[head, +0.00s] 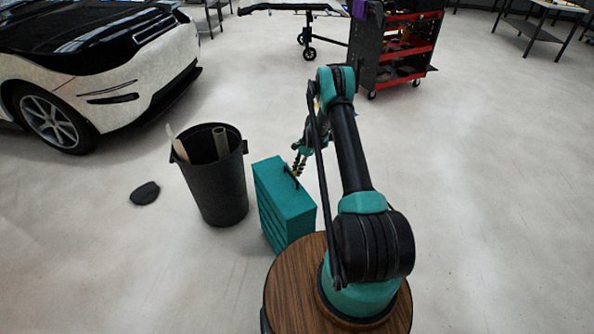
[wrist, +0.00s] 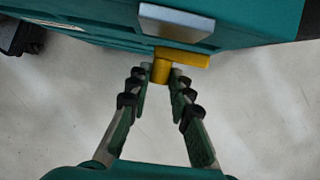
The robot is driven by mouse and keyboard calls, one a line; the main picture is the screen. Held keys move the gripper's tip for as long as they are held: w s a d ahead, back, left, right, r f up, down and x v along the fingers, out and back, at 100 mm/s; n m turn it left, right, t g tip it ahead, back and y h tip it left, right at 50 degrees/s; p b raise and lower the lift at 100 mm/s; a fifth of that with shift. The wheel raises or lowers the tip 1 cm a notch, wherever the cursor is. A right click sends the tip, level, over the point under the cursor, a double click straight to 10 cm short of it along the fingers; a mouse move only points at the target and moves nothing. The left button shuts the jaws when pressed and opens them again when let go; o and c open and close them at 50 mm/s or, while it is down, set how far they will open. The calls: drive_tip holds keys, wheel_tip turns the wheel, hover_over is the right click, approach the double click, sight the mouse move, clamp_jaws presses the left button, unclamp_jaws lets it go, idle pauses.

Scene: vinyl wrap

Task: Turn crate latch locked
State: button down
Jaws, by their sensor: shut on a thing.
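The teal crate (head: 272,207) stands on the floor in front of my base, with a dark handle on top. In the wrist view the crate (wrist: 90,12) fills the top of the picture. A yellow latch (wrist: 188,59) sits at its edge, below a grey metal plate (wrist: 176,21). The latch has a bar pointing right and a short stub towards my gripper (wrist: 161,73). My fingertips are closed on both sides of the stub. In the head view my gripper (head: 297,168) is at the crate's upper far side, and the latch cannot be made out there.
A black bin (head: 217,185) with rolls inside stands just left of the crate. A dark lump (head: 145,193) lies on the floor further left. A white car (head: 100,80) is at the upper left. A red and black tool cart (head: 395,50) stands behind. The floor at right is clear.

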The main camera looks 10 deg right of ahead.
drive_tip(key=t+y, duration=0.1)
drive_tip(key=t, duration=0.1)
drive_tip(key=s+n+t+y, duration=0.1)
drive_tip(key=t, duration=0.1)
drive_tip(key=shift+d+f+t, duration=0.1)
drive_tip(key=shift+d+t, duration=0.1)
drive_tip(key=shift+t, duration=0.2)
idle(0.4)
drive_tip(key=c, duration=1.4)
unclamp_jaws()
drive_tip(key=shift+o, duration=0.2)
drive_tip(key=v, duration=1.2)
drive_tip(key=shift+s, duration=0.2)
drive_tip(key=shift+f, duration=0.1)
drive_tip(key=shift+c, duration=0.2)
